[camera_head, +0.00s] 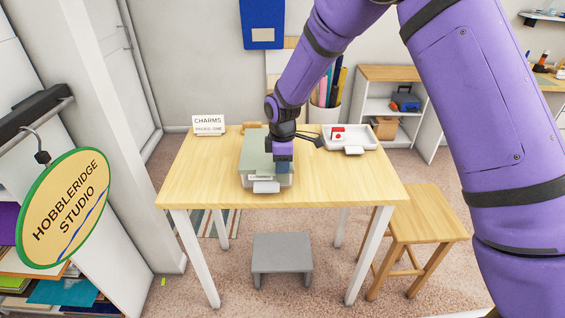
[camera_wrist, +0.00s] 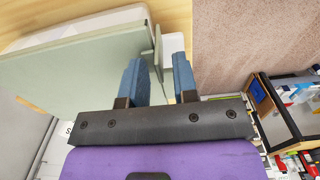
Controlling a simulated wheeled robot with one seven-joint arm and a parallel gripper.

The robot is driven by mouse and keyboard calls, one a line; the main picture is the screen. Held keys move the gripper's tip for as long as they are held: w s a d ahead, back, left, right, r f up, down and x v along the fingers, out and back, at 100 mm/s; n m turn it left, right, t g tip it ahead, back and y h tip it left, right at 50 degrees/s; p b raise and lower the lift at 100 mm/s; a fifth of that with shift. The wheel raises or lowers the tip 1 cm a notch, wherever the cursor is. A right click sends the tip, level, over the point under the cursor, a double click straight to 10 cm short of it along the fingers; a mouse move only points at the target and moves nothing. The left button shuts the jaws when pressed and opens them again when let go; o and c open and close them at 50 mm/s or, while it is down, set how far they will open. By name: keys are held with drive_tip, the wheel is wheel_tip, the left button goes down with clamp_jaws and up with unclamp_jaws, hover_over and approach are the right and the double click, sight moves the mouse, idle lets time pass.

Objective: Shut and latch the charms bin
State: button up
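The charms bin is a pale box (camera_head: 285,180) with a grey-green lid (camera_head: 254,150), near the front of the wooden table. The lid lies over the box, but I cannot tell whether it is fully seated. A pale tab (camera_head: 266,187), perhaps the latch, sticks out at the bin's front. My gripper (camera_head: 283,155) is above the bin's front right part and hides some of it. In the wrist view, the blue fingers of my gripper (camera_wrist: 159,78) stand apart beside the lid's edge (camera_wrist: 75,60). Whether they touch it is unclear. A white box wall (camera_wrist: 85,28) shows past the lid.
A CHARMS sign (camera_head: 209,124) stands at the table's back left. A white tray (camera_head: 350,137) with a red and white item sits at the back right. The table's (camera_head: 345,180) front right is clear. A wooden stool (camera_head: 425,215) and a grey step (camera_head: 282,253) stand nearby.

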drive_tip(key=shift+r, duration=0.1)
wheel_tip(320, 180, up, 11)
idle(0.7)
